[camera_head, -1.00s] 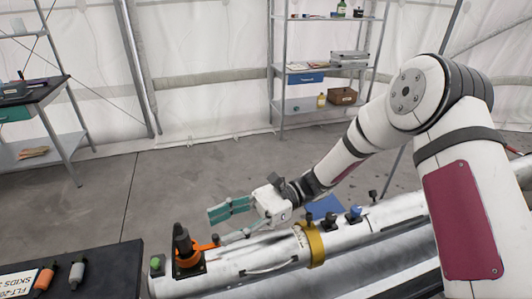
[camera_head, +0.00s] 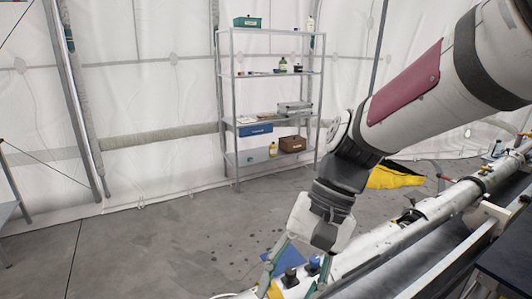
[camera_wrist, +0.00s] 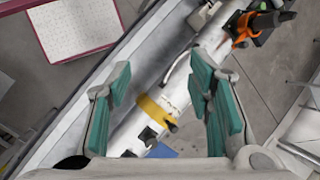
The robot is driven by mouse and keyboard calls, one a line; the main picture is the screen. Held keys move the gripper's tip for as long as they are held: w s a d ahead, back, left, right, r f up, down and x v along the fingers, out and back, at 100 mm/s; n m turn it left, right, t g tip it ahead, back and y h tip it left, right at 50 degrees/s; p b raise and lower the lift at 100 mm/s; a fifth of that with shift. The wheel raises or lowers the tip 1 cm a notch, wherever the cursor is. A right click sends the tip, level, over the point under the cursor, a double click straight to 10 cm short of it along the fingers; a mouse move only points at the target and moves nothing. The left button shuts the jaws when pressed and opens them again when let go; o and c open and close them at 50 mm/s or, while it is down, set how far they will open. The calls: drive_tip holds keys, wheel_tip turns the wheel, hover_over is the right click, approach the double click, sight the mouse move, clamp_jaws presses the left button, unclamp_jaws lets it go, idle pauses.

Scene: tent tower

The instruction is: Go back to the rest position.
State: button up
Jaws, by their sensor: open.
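My gripper (camera_head: 294,278) hangs at the lower middle of the head view, pointing down over the long white tube (camera_head: 402,234). In the wrist view my gripper (camera_wrist: 160,85) has its two teal-padded fingers spread wide, with nothing held between them. Between and beyond the fingers lie the tube and its yellow ring (camera_wrist: 153,111), apart from the pads as far as I can see. My arm comes down from the upper right of the head view. The fingertips are partly cut off at its bottom edge.
An orange clamp (camera_wrist: 240,27) sits on the tube. A metal shelf (camera_head: 232,120) with boxes and bottles stands at the back by the tent wall. A yellow cloth-like thing (camera_head: 392,177) lies behind the tube. Grey floor (camera_head: 130,255) is clear at left.

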drive_tip(key=s+d+r+n+t+h, duration=0.1)
drive_tip(key=s+d+r+t+h, duration=0.1)
drive_tip(key=d, duration=0.5)
drive_tip(key=s+d+r+n+t+h, duration=0.2)
drive_tip(key=s+d+r+t, duration=0.2)
drive_tip(key=d+t, duration=0.2)
drive_tip(key=d, duration=0.2)
drive_tip(key=shift+d+r+h, duration=0.15)
drive_tip(key=shift+d+h, duration=0.15)
drive_tip(key=shift+a, duration=0.1)
